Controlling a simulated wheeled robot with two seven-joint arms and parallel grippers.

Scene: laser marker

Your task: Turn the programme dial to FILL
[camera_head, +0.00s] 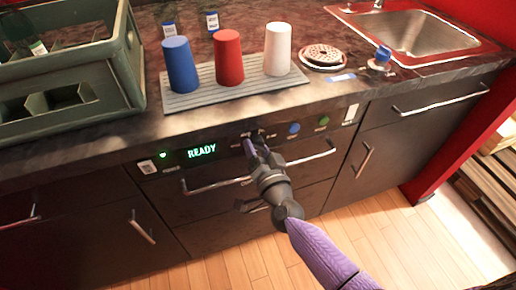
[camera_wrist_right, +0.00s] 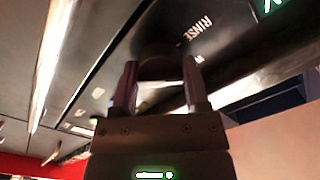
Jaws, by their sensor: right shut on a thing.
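The programme dial (camera_wrist_right: 160,58) is a dark round knob on the black control panel. In the right wrist view it sits between the fingers of my right gripper (camera_wrist_right: 158,85), which is shut on it. The word RINSE is printed on the panel beside the dial; a FILL mark cannot be read. In the head view my right gripper (camera_head: 256,150) reaches the panel just right of the green READY display (camera_head: 202,151) and hides most of the dial. My left gripper is out of view.
A blue button (camera_head: 294,128) and a green button (camera_head: 323,121) sit right of the dial. Bar handles (camera_head: 215,187) stick out below the panel. Blue, red and white cups stand on a grey mat (camera_head: 190,101) above. A green crate (camera_head: 128,75) is at left, a sink (camera_head: 415,32) at right.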

